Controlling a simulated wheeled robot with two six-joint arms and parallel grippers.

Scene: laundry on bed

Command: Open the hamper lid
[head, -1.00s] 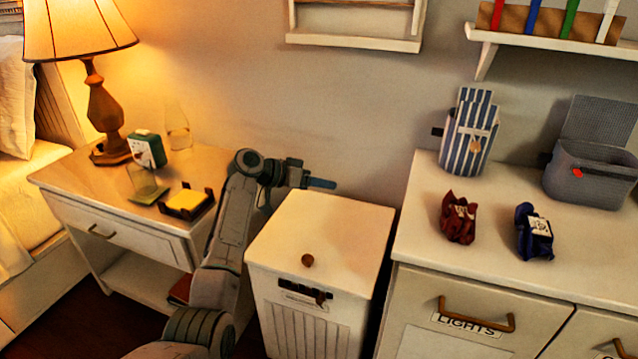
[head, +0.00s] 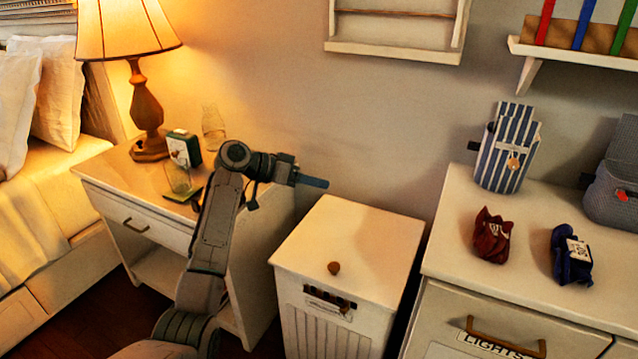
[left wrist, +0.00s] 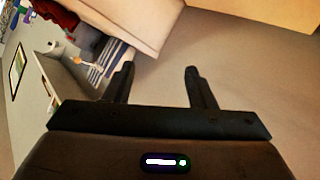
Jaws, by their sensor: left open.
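The white hamper (head: 340,322) stands on the floor between the nightstand and the dresser. Its flat lid (head: 350,243) is shut, with a small round brown knob (head: 334,268) near the front edge. A dark slot and a label show on the front below the lid. My left gripper (head: 312,182) is up and to the left of the lid, apart from it, pointing right. In the left wrist view its two black fingers (left wrist: 158,85) are spread with nothing between them. My right gripper is not in view.
A nightstand (head: 128,205) with a lamp (head: 147,110), a green box and a glass is at the left. The dresser (head: 470,245) at the right holds a striped bag (head: 505,150), red and blue bundles and a grey basket. A wall shelf (head: 392,50) hangs above.

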